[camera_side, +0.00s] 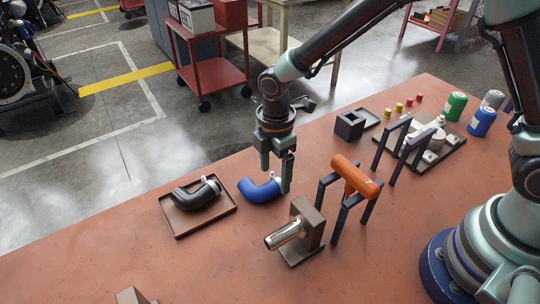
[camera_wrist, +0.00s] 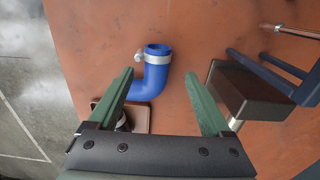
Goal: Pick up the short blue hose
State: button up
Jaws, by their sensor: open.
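The short blue hose (camera_side: 260,190) is a bent elbow lying on the reddish table, right of a brown tray. In the wrist view the blue hose (camera_wrist: 154,78) shows a metal clamp near its upper end, and its lower left end is partly hidden behind a finger. My gripper (camera_side: 277,172) is open, with its fingers pointing down just above the hose's right end. In the wrist view my gripper (camera_wrist: 158,85) has its two green fingers wide apart, with the hose between them, nearer the left finger. I cannot tell whether any finger touches it.
A black hose (camera_side: 195,196) lies in the brown tray (camera_side: 178,229) to the left. A block with a brass pipe (camera_side: 288,233) stands close in front. An orange cylinder (camera_side: 355,177) rests on a dark stand to the right.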

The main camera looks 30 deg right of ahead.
aim_at(272, 183)
jog(key=shift+w+a+f, duration=0.15)
jog(key=shift+f, duration=0.95)
jog(key=shift+w+a+f, duration=0.1)
jog(key=shift+f, duration=1)
grip_shut()
